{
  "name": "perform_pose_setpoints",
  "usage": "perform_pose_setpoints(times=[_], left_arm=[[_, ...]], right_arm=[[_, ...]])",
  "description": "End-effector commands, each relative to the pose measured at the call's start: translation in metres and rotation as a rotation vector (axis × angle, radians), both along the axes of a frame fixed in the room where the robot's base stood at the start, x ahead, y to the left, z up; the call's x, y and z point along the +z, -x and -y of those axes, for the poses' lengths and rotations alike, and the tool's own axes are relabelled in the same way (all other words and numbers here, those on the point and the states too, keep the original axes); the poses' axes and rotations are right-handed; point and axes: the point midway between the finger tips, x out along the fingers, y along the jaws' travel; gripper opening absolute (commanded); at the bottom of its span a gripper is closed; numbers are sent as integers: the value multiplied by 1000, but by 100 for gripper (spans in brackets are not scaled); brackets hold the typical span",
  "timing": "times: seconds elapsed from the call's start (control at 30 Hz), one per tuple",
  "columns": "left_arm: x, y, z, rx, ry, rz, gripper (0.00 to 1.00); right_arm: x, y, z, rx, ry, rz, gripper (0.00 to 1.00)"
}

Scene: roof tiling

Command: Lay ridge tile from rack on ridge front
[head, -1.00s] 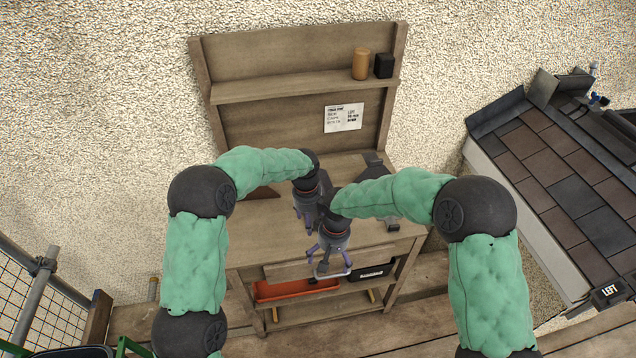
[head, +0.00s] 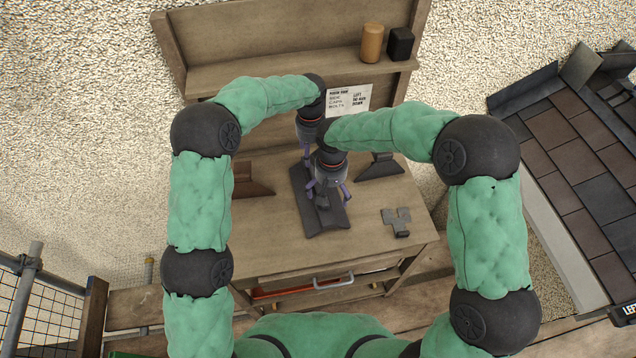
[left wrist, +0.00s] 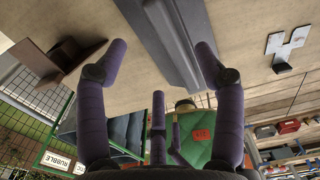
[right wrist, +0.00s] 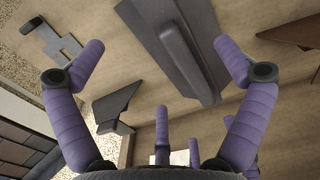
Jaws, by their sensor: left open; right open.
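A long dark grey ridge tile (head: 324,218) with a raised rib lies on the wooden workbench (head: 270,236). It runs between the fingers in the left wrist view (left wrist: 178,40) and the right wrist view (right wrist: 182,50). My right gripper (head: 328,196) is open above the tile's near part. My left gripper (head: 306,150) is open over its far part, partly hidden behind the right one. Neither is closed on the tile; whether fingers touch it I cannot tell. The tiled roof (head: 572,165) stands at the right, its ridge only partly in view.
On the bench lie a brown angled piece (head: 252,178), a dark angled piece (head: 380,167) and a grey bracket (head: 397,221). A shelf above holds an orange cylinder (head: 372,43) and a black block (head: 400,44). A handle (head: 333,283) shows below the bench front.

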Motion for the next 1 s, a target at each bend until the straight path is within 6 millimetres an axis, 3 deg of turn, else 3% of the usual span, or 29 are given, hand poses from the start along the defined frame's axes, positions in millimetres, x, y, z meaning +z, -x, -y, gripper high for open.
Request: perform_pose_setpoints(times=[0.23, 0.37, 0.8, 1.0], left_arm=[[-3, 0, 0, 1, -1, -1, 69], [-14, 1, 0, 1, -1, -3, 69], [-83, 1, 0, 0, -1, -3, 69], [-103, 1, 0, 2, 0, -2, 69]], right_arm=[[-3, 0, 0, 0, 0, -1, 100], [-14, 1, 0, 1, 2, -4, 100], [-82, 1, 1, 0, 1, -4, 100], [-102, 0, 0, 0, 0, -1, 100]])
